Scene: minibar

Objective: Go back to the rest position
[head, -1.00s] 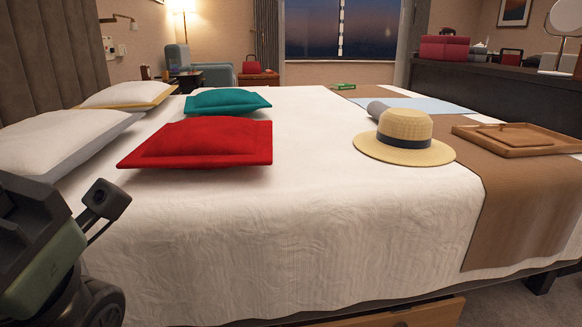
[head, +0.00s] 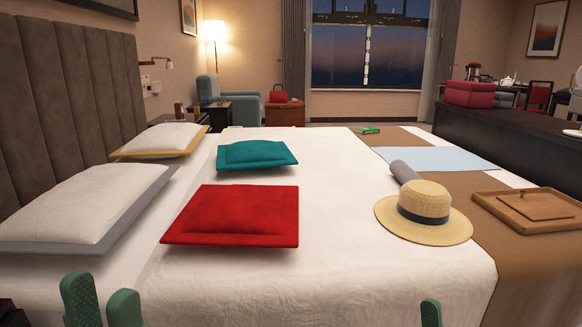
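My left gripper (head: 103,299) shows at the bottom left of the head view as two green fingers pointing up. They stand apart with a gap and nothing between them, in front of the bed's near side. My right gripper (head: 431,313) shows only as one green fingertip at the bottom edge, right of the middle. Its other finger is hidden or out of frame, so its opening cannot be told. The bed (head: 340,270) lies beyond both grippers, and neither is seen touching anything on it.
A red cushion (head: 235,213), a teal cushion (head: 257,154) and white pillows (head: 85,203) lie on the bed's left. A straw hat (head: 424,209) and wooden tray (head: 530,209) lie at right. A dark counter (head: 505,141) stands beyond the tray.

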